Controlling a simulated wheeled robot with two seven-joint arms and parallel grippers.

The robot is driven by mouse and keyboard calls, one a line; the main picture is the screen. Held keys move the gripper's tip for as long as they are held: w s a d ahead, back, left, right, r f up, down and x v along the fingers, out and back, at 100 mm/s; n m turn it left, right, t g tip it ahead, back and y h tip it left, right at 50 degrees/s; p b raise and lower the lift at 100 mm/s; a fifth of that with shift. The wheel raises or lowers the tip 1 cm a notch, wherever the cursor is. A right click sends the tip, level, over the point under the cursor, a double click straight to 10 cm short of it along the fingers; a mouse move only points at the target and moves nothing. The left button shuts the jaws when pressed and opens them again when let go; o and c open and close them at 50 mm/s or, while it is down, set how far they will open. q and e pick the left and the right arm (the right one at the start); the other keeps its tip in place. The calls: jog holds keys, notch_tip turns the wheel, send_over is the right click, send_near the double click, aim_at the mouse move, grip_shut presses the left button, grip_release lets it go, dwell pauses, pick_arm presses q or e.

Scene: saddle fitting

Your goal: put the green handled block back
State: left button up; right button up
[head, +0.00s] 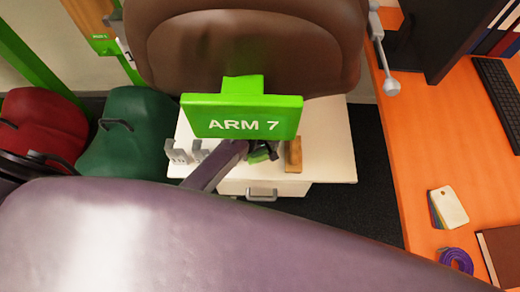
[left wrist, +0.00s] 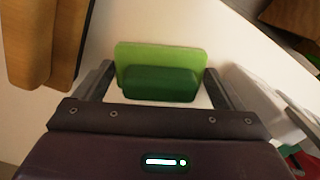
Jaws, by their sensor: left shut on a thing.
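The green handled block (left wrist: 160,57), with a darker green handle (left wrist: 160,84), sits between the two fingers of my left gripper (left wrist: 158,86) in the left wrist view. The gripper is shut on it. In the head view the block (head: 261,154) shows only in part, at the end of my left gripper (head: 256,150), low over the white cabinet top (head: 325,150). The green ARM 7 sign hides part of this area. I cannot tell whether the block touches the top. My right gripper is not in view.
A wooden block (head: 293,154) stands just right of the gripper. Grey metal brackets (head: 176,152) stand to its left. The ARM 7 sign (head: 242,116) and a brown saddle (head: 250,45) are close above. Green (head: 130,135) and red (head: 45,125) saddles are left, an orange desk (head: 415,130) right.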

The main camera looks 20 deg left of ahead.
pick_arm(q)
jog(key=o, duration=0.6)
notch_tip(320, 180, up, 12)
jog(key=shift+r+p, duration=0.1)
jog(key=shift+p, duration=0.3)
dwell(0.4)
